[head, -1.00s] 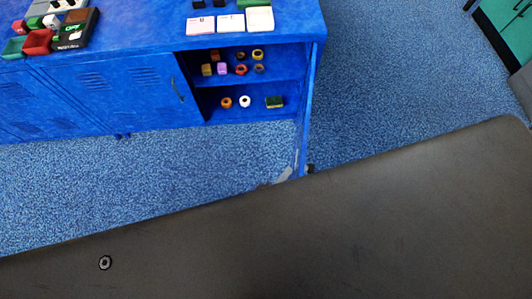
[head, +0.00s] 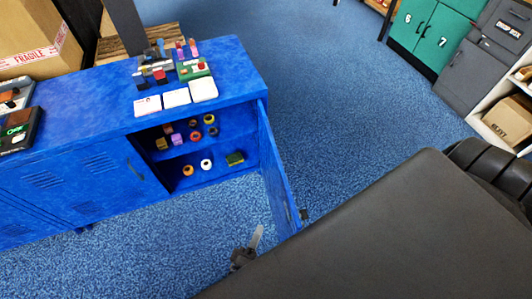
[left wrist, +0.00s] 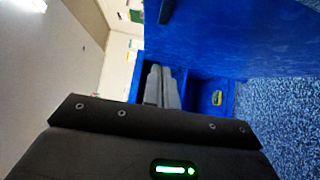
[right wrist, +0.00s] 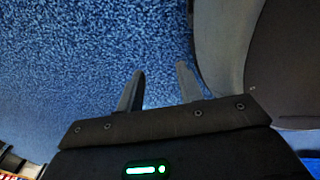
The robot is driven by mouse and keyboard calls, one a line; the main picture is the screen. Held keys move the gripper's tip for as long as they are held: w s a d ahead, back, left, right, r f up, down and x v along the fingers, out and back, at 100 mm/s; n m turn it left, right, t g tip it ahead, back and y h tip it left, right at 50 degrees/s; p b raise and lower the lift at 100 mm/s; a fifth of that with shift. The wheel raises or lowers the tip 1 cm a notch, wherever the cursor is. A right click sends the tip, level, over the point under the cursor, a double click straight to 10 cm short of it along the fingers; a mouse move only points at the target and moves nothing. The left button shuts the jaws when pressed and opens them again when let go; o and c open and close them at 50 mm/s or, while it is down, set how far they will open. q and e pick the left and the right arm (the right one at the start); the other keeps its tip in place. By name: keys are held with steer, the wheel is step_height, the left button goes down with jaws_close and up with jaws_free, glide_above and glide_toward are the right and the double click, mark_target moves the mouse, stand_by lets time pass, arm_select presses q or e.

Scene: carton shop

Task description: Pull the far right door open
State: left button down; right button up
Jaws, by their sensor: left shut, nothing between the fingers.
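The far right door (head: 273,170) of the blue cabinet (head: 75,115) stands open, its inner face showing. Its dark handle (head: 304,214) is on the outer side near the free edge. My left gripper (head: 257,236) is shut and empty, low on the inner side of the door, near its free edge. I cannot tell whether it touches the door. In the left wrist view its closed fingers (left wrist: 162,86) show before a blue door panel (left wrist: 225,38) and the cabinet's open compartment. My right gripper (right wrist: 160,88) is open and empty above the carpet, seen only in the right wrist view.
Small coloured items (head: 206,164) stand on the shelves inside the open compartment. White boxes (head: 176,97) and other goods sit on the cabinet top. A large dark body (head: 375,240) fills the lower right. Blue carpet right of the door is clear.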

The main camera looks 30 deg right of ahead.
arm_select(q)
steer(key=s+a+b, duration=0.1)
steer(key=s+a, duration=0.5)
steer(key=s, duration=0.2)
steer(key=shift+a, duration=0.15)
